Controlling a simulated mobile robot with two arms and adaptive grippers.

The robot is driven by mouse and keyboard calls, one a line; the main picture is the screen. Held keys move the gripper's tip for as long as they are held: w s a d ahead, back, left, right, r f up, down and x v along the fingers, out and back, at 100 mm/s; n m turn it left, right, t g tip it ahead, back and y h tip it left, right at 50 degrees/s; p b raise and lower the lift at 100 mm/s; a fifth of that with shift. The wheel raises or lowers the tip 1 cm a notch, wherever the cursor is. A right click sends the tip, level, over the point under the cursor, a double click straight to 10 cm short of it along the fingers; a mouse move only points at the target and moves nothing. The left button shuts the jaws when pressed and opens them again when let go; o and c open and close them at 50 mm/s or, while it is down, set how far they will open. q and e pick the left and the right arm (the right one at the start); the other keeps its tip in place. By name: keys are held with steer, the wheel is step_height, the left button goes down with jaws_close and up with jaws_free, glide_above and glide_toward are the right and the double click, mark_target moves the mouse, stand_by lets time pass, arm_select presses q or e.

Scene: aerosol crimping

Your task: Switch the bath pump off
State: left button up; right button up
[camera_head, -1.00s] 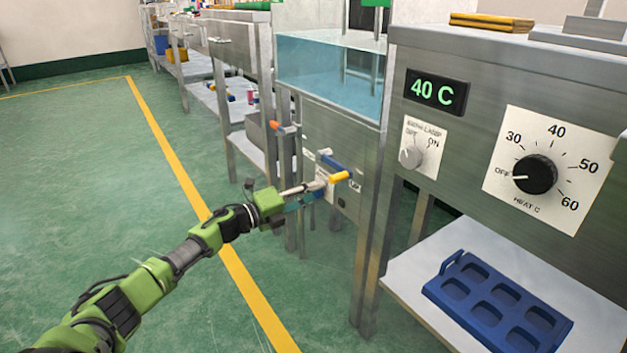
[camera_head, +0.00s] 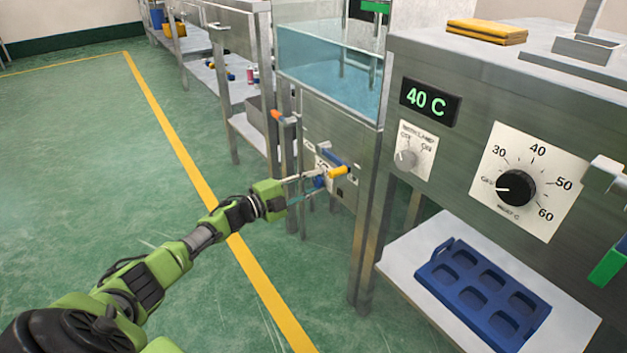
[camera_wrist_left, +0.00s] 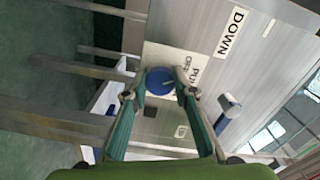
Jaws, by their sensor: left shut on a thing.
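The blue pump knob (camera_wrist_left: 160,82) sits on a pale label plate (camera_wrist_left: 157,54) whose partly hidden text includes "OFF", in the left wrist view. My left gripper (camera_wrist_left: 163,90) has a finger on each side of the knob and is shut on it. A white line marks the knob's face; I cannot tell its exact setting. In the head view my left gripper (camera_head: 308,186) reaches the bath's front panel (camera_head: 322,128), with the blue knob (camera_head: 319,182) at its fingertips. The water bath (camera_head: 330,70) stands above.
A blue tray (camera_head: 480,295) lies on the lower shelf. The floor at left is clear.

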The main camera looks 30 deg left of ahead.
stand_by(0.4)
arm_select(q)
steer(key=o, duration=1.1)
steer(key=v, duration=1.2)
steer(key=shift+a, duration=0.1)
steer(key=shift+f, duration=0.1)
